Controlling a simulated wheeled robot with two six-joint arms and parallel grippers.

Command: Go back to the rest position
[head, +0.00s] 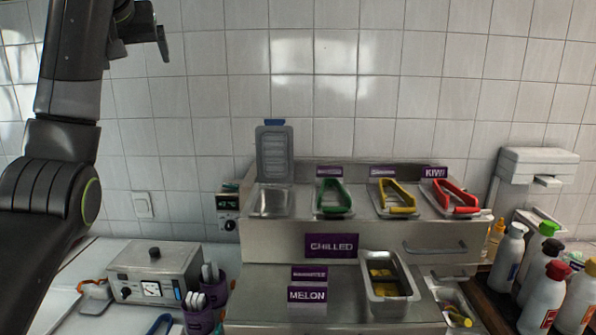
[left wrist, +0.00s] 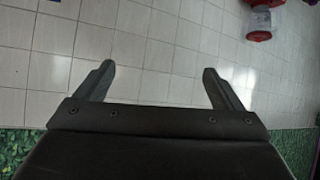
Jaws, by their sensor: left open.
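My left arm comes in from the left of the head view and is raised. My left gripper (head: 142,28) is high at the top left, in front of the tiled wall and well above the counter. In the left wrist view its two dark fingers (left wrist: 158,85) stand wide apart with nothing between them. That view shows a tiled surface beyond the fingers. My right gripper is not in view.
A steel chilled topping station (head: 290,245) with green, yellow and red tongs (head: 398,197) stands in the middle. A steel box with a dial (head: 155,270) stands left. Several bottles (head: 541,295) stand right. A red object (left wrist: 258,32) shows in the left wrist view.

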